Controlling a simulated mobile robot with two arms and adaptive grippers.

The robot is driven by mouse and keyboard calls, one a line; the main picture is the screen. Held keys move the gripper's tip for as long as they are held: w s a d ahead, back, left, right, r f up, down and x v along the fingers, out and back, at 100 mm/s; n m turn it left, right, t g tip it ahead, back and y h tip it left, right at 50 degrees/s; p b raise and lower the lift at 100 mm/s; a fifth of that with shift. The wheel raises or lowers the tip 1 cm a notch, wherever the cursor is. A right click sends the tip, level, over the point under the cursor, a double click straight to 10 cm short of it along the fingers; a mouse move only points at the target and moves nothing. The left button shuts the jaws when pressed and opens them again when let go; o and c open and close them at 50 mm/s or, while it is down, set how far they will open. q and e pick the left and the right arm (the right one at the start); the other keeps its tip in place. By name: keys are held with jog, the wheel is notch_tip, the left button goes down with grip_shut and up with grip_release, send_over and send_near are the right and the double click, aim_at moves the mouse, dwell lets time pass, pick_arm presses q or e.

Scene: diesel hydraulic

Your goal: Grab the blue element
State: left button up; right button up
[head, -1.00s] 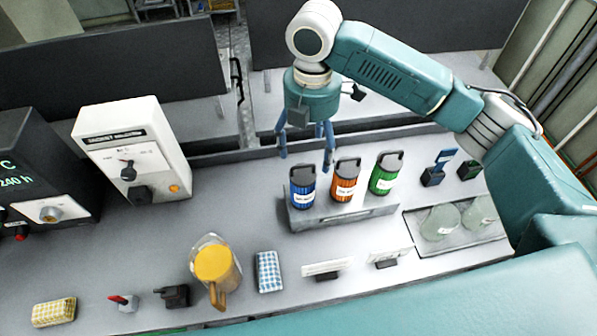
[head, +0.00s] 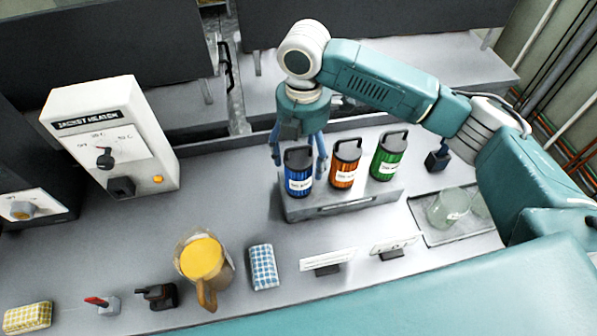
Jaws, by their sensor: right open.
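The blue element (head: 298,181) is a ribbed blue canister with a dark handle and a white label. It stands upright at the left end of a grey raised stand (head: 345,203), beside an orange canister (head: 344,172) and a green canister (head: 387,163). My right gripper (head: 298,165) points down at the blue canister from behind. Its two blue fingers are spread, one to the left of the canister's top and one to the right, partly hidden by it. I cannot tell whether they touch it. My left gripper is not in view.
A white heater box (head: 112,140) stands at the left. A yellow-filled jug (head: 203,262), a blue checked cloth (head: 263,267) and small label holders (head: 328,262) line the front. Glass jars (head: 447,208) sit in a tray at the right. The bench left of the stand is clear.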

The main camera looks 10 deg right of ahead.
notch_tip(320, 180, down, 2)
jog(key=shift+f, duration=0.3)
jog(key=shift+s+a+f+p, duration=0.1)
jog(key=shift+a+f+p, duration=0.05)
jog(key=shift+f+p, duration=0.3)
jog(key=f, duration=0.1)
jog(key=f+p, duration=0.1)
jog(key=f, duration=0.1)
jog(key=shift+s+a+f, duration=0.15)
jog(key=shift+a, duration=0.2)
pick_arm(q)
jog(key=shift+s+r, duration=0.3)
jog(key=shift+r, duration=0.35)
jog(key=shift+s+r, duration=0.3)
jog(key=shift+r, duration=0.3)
pick_arm(e)
jog(key=shift+f, duration=0.45)
jog(key=shift+c, duration=0.3)
jog(key=shift+r, duration=0.1)
jog(key=c, duration=1.3)
